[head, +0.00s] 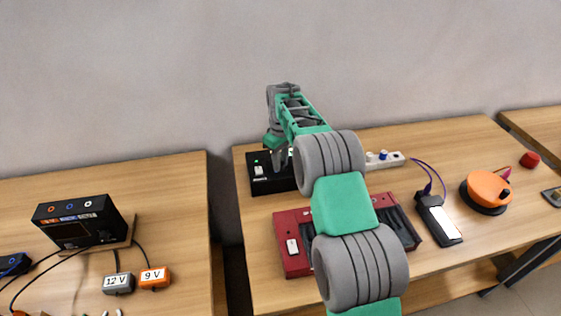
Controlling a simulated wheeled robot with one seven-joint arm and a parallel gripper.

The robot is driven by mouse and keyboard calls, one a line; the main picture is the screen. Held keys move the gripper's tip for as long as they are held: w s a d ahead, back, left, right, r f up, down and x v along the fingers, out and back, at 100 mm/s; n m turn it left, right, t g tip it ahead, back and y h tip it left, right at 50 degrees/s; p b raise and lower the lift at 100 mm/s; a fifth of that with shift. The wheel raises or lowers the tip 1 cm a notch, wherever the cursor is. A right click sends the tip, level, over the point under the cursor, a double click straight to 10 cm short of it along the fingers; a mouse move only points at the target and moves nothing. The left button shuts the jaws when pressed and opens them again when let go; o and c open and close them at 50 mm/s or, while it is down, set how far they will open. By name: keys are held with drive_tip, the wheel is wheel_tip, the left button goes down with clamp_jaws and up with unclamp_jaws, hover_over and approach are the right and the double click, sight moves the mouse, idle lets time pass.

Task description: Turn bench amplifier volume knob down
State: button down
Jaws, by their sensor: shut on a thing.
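The bench amplifier is most likely the black box (260,186) at the back left of the right-hand wooden bench. It shows a small green light and a white switch on its left part. My gripper (280,161) reaches down at the front of this box and is shut on what appears to be its volume knob. The knob itself is hidden by the fingers, so its turn position cannot be read. My arm covers the right part of the box.
A red unit (293,262) lies in front, partly under my arm. A white power strip (384,160), a black handheld device (438,219) and an orange round thing (489,189) stand to the right. A black meter box (80,222) is on the left table, across a gap.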

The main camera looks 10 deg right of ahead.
drive_tip(key=c, duration=1.2)
unclamp_jaws()
drive_tip(key=shift+o, duration=0.2)
wheel_tip(320, 180, up, 8)
drive_tip(key=shift+f+b, duration=0.1)
drive_tip(key=shift+b, duration=0.35)
drive_tip(key=s+r+m+t, duration=0.1)
drive_tip(key=s+r+m, duration=0.1)
drive_tip(key=s+r, duration=0.35)
drive_tip(key=s+r+m+t, duration=0.1)
drive_tip(key=s+r, duration=0.2)
drive_tip(key=s, duration=0.6)
drive_tip(key=s+f+m, duration=0.2)
drive_tip(key=s+f, duration=0.1)
drive_tip(key=s, duration=0.6)
drive_tip(key=s+f+m+t, duration=0.1)
drive_tip(key=s+f, duration=0.1)
drive_tip(key=s, duration=0.7)
drive_tip(key=shift+s+a+f+m+t, duration=0.2)
drive_tip(key=shift+s+f+m+t, duration=0.1)
drive_tip(key=shift+s+f+m, duration=0.1)
